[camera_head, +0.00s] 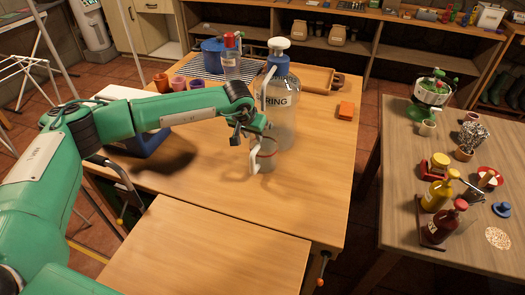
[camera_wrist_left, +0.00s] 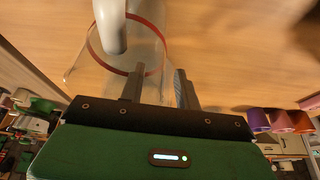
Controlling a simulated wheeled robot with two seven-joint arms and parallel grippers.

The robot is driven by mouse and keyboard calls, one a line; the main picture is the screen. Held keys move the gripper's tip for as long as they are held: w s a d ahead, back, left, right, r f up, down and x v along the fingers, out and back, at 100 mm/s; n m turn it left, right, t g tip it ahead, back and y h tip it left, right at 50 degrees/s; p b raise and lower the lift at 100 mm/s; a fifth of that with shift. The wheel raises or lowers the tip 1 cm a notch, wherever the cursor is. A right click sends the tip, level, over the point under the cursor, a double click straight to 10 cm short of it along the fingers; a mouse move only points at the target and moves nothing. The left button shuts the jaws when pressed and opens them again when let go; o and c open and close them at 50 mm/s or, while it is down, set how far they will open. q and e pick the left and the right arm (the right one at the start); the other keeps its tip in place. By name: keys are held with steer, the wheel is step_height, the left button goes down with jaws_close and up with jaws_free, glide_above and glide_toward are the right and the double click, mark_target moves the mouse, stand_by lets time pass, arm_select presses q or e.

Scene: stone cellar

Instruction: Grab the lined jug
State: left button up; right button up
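The lined jug (camera_head: 268,162) is a small clear jug with a red line around its rim and a pale handle. It stands upright on the wooden table in front of the big bottle. In the left wrist view the jug (camera_wrist_left: 155,48) is at the top, with its handle towards the upper left. My left gripper (camera_head: 251,138) is just above the jug's rim in the head view. In the left wrist view its two fingers (camera_wrist_left: 160,76) are apart, with part of the clear wall seen between them; I cannot tell whether they touch it. My right gripper is not in view.
A large labelled bottle (camera_head: 284,110) with a pump top stands right behind the jug. Cups (camera_head: 179,84), a blue pot (camera_head: 213,54) and a wooden tray (camera_head: 304,78) are farther back. An orange block (camera_head: 346,110) lies to the right. The table's front is clear.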

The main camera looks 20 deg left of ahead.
arm_select(q)
steer(key=shift+c, duration=0.2)
jaws_close()
stand_by(0.6)
steer(key=shift+r, duration=0.1)
stand_by(0.5)
